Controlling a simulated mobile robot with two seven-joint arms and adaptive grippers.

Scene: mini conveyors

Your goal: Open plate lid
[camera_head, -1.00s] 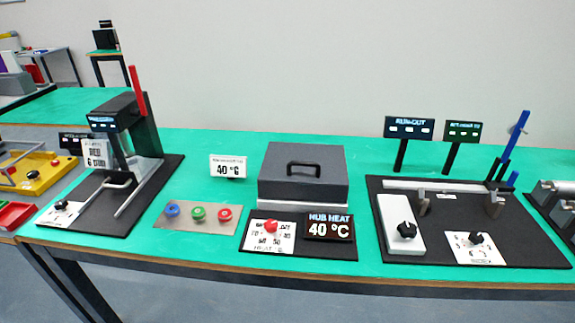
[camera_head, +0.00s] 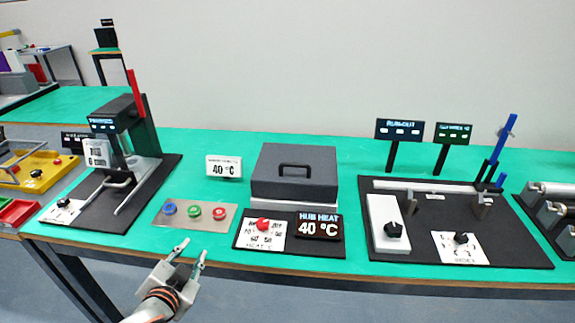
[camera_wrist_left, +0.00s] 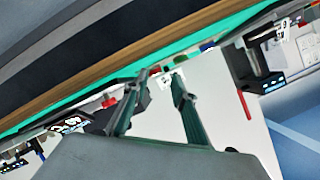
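The dark grey plate lid (camera_head: 262,178) with a black bar handle (camera_head: 295,167) sits shut on a light base (camera_head: 290,203) at the middle of the green table. My left gripper (camera_head: 190,258) is at the front table edge, below and left of the lid, well apart from it. Its two fingers are spread and nothing is between them. In the left wrist view the fingers (camera_wrist_left: 158,85) also stand apart and empty. My right gripper is not in view.
A panel with a red knob (camera_head: 263,224) and a 40 °C display (camera_head: 318,226) lies before the lid. A plate with coloured buttons (camera_head: 194,212) is left of it. A press with a red lever (camera_head: 136,92) stands further left. A runout station (camera_head: 460,205) is at right.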

